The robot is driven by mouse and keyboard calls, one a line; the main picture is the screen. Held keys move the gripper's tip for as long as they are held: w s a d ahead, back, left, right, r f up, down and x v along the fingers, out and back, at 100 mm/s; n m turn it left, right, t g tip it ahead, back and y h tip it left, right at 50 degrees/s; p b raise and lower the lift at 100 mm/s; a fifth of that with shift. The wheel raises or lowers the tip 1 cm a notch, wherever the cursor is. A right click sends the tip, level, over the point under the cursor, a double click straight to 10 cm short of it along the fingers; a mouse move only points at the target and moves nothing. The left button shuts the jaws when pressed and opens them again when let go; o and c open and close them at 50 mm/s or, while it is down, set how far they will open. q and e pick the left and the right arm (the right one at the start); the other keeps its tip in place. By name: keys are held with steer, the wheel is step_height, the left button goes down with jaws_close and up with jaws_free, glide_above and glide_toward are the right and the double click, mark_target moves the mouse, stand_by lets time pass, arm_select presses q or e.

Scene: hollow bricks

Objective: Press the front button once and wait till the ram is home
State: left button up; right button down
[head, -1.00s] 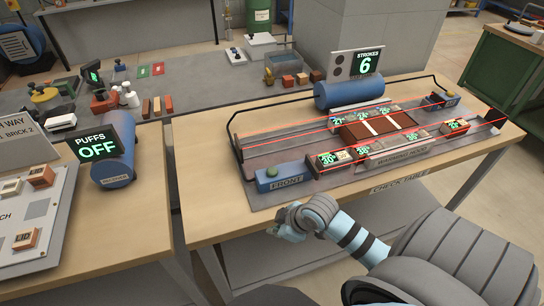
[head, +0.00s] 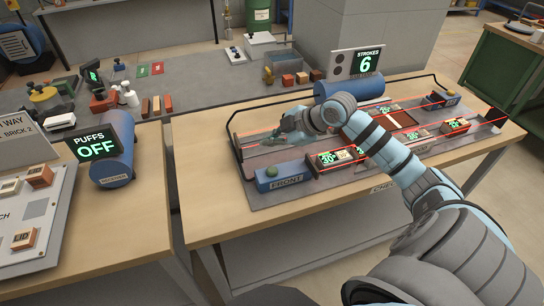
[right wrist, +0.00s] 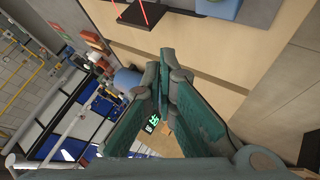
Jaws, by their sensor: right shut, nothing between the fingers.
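The blue front box (head: 283,179), marked FRONT, stands at the near left end of the machine. The strokes display (head: 368,61) reads 6. I cannot make out the ram; my right forearm hides part of the machine. My left gripper is not in view.
Small bricks with lit number labels (head: 328,159) sit along red beam lines. A black rail (head: 238,150) and a blue cylinder (head: 325,90) border the machine. The wooden tabletop (head: 200,200) is bare at near left.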

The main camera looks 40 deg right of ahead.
steer(key=b, duration=0.7)
glide_above(271, 172)
step_height(271, 172, down, 8)
steer(key=shift+d+r, duration=0.1)
steer(key=shift+r, duration=0.05)
steer(key=shift+f, duration=0.4)
steer(key=shift+f, duration=0.1)
stand_by(0.4)
steer(key=shift+f, duration=0.3)
steer(key=shift+f+b, duration=0.4)
steer(key=shift+f, duration=0.1)
stand_by(0.6)
steer(key=shift+r, duration=0.1)
steer(key=shift+r+p, duration=0.85)
steer(key=shift+p, duration=0.15)
